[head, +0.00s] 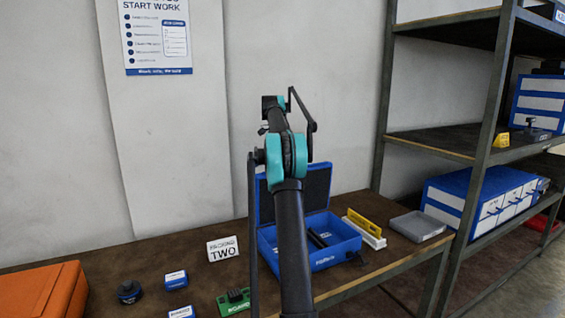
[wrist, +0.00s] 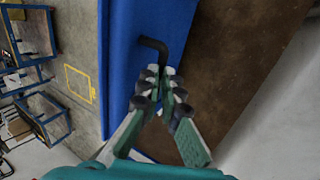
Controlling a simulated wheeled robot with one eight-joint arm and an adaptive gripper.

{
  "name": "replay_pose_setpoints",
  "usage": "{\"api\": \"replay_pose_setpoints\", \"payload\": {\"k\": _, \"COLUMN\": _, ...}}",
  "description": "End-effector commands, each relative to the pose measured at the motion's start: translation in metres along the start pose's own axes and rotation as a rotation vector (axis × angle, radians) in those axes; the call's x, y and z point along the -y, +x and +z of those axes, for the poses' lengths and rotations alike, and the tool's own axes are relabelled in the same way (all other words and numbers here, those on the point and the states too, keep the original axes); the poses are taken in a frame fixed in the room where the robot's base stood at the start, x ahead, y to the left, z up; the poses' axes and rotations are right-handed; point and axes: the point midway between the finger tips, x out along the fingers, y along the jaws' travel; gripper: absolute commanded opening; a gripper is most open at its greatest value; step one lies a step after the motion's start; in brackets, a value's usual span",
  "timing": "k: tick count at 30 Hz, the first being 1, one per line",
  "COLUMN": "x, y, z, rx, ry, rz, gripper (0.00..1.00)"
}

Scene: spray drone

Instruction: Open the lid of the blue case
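The blue case (head: 330,258) stands on the brown table. Its lid (head: 322,172) is up, roughly upright at the back, with a dark inner face. Dark slotted inserts (head: 318,240) show inside the case. My arm crosses in front of the case and hides its left part; my gripper is not visible in the head view. In the wrist view a blue surface (wrist: 121,55), seemingly part of the case, carries a black bent bar (wrist: 153,44). My gripper (wrist: 166,72) has its fingertips close together at the bar's end; whether they pinch it is unclear.
A yellow and white holder (head: 365,228) and a grey tray (head: 417,226) sit right of the case. A "TWO" sign (head: 223,249), small blue boxes (head: 176,280), a green item (head: 233,302) and an orange case (head: 42,292) lie left. Metal shelving (head: 487,130) stands at right.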

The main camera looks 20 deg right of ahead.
Motion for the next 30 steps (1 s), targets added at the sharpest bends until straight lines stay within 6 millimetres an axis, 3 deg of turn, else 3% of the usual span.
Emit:
{"api": "replay_pose_setpoints", "payload": {"k": 1, "x": 0.0175, "y": 0.0128, "z": 0.0033, "rx": 0.006, "ry": -0.011, "rz": -0.009, "gripper": 0.00}}
{"api": "replay_pose_setpoints", "payload": {"k": 14, "x": 0.0166, "y": 0.0139, "z": 0.0026, "rx": 0.006, "ry": -0.010, "rz": -0.002, "gripper": 0.00}}
{"api": "replay_pose_setpoints", "payload": {"k": 15, "x": 0.0166, "y": 0.0140, "z": 0.0026, "rx": 0.007, "ry": -0.010, "rz": -0.002, "gripper": 0.09}}
{"api": "replay_pose_setpoints", "payload": {"k": 20, "x": 0.0140, "y": 0.0130, "z": 0.0017, "rx": 0.007, "ry": -0.008, "rz": 0.000, "gripper": 0.29}}
{"api": "replay_pose_setpoints", "payload": {"k": 30, "x": 0.0109, "y": 0.0120, "z": 0.0003, "rx": 0.006, "ry": -0.005, "rz": 0.004, "gripper": 0.31}}
